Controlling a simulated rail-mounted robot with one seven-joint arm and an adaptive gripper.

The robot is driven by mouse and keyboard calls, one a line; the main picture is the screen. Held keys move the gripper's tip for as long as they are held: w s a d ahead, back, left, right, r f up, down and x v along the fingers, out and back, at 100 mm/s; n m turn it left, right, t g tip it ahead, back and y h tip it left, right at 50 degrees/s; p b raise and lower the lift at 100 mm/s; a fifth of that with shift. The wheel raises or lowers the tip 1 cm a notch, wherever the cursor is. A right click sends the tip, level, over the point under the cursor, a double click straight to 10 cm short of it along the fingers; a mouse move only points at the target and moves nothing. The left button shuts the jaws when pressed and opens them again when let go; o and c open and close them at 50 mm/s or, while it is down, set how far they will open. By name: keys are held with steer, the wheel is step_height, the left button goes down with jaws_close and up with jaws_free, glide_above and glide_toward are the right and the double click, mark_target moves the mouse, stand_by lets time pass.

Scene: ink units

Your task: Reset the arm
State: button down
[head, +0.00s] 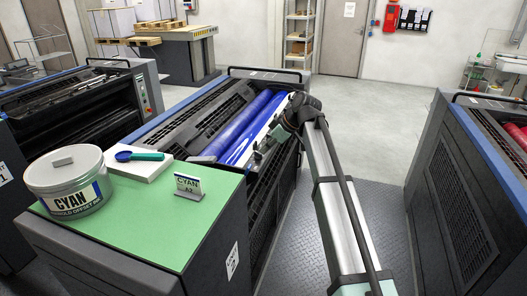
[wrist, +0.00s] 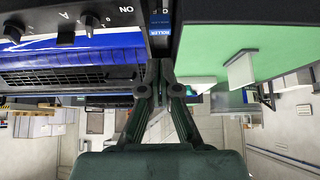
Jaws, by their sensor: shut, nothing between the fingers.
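My arm (head: 338,190) reaches from the bottom right of the head view up to the ink unit with blue rollers (head: 255,125). My gripper (head: 259,157) is at that unit's near right side, beside the green-topped cabinet. In the wrist view, which looks upside down, my gripper (wrist: 164,68) is shut and empty. Its fingertips are close to a blue label (wrist: 160,22) reading ROLLER on a dark control panel (wrist: 115,17). I cannot tell whether they touch it. A knob (wrist: 66,38) and a toggle switch (wrist: 88,20) are on the panel.
The green top (head: 150,222) carries a cyan ink can (head: 68,182), a white pad (head: 135,166) with a blue-and-teal tool (head: 140,156), and a CYAN A2 card (head: 188,187). Another unit (head: 470,190) stands right. The floor (head: 372,115) behind my arm is clear.

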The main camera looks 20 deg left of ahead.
steer(key=shift+a, duration=0.1)
stand_by(0.3)
steer(key=s+d+f+m+h, duration=0.2)
steer(key=s+d+f+m, duration=0.35)
steer(key=d+f, duration=0.6)
steer(key=s+d+f+m+h, duration=0.2)
steer(key=s+d+f+m, duration=0.3)
steer(key=f, duration=1.1)
steer(key=s+d+f+m+h, duration=0.25)
steer(key=s+d+f, duration=0.35)
steer(key=d+f, duration=0.6)
steer(key=s+d+f+m+g, duration=0.2)
steer(key=s+d+f, duration=0.3)
steer(key=s+f, duration=0.3)
steer(key=s+d+f+m+g, duration=0.15)
steer(key=s+d+f, duration=0.35)
steer(key=s, duration=0.5)
steer(key=s+d+f+m+g, duration=0.1)
steer(key=s+d+f, duration=0.2)
steer(key=s, duration=0.7)
steer(key=s+d+f+g, duration=0.2)
steer(key=s+d+f, duration=0.1)
steer(key=s, duration=0.8)
steer(key=shift+s+d+f+m+h, duration=0.15)
steer(key=shift+f+m+h, duration=0.2)
steer(key=shift+h, duration=0.1)
